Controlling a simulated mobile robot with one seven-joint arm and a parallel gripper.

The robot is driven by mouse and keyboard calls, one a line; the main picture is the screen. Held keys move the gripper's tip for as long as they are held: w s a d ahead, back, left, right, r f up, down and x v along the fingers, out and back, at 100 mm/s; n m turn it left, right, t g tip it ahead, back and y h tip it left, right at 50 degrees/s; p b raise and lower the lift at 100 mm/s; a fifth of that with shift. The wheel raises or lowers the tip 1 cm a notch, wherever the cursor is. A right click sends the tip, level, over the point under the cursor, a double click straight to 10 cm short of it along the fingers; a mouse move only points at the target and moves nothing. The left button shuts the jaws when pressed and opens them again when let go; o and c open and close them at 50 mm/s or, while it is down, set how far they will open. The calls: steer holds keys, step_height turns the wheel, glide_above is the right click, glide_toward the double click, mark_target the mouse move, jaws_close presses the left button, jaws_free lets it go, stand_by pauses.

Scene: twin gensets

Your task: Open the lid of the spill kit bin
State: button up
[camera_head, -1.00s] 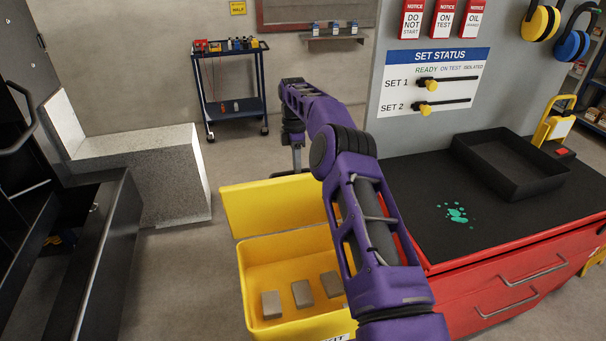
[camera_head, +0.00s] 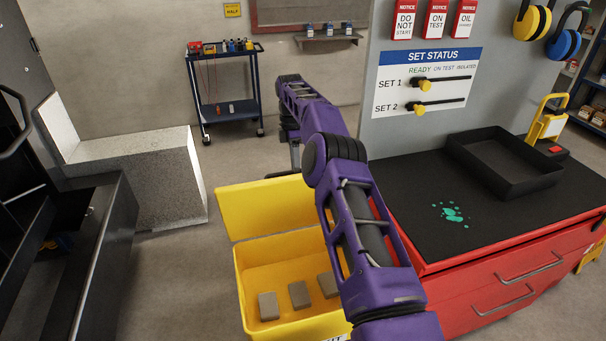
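The yellow spill kit bin (camera_head: 243,290) stands on the floor left of the red cabinet. Its lid (camera_head: 265,207) is swung up and stands open at the far side of the bin. Several grey-brown blocks (camera_head: 298,294) lie inside. My purple arm reaches over the bin's right side and hides part of its lid and inside. The end of my arm is beyond the lid, away from the bin. A dark part shows there, but the gripper's fingers cannot be made out.
The red cabinet (camera_head: 480,290) with a black top fills the right, bearing a black tray (camera_head: 503,165) and a green spill (camera_head: 452,213). A dark cart (camera_head: 226,110) stands at the back wall. Open dark drawers (camera_head: 105,250) are at left. Floor between them and the bin is clear.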

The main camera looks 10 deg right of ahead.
steer(key=shift+o, duration=0.5)
steer(key=shift+a+f, duration=0.25)
steer(key=shift+a, duration=0.2)
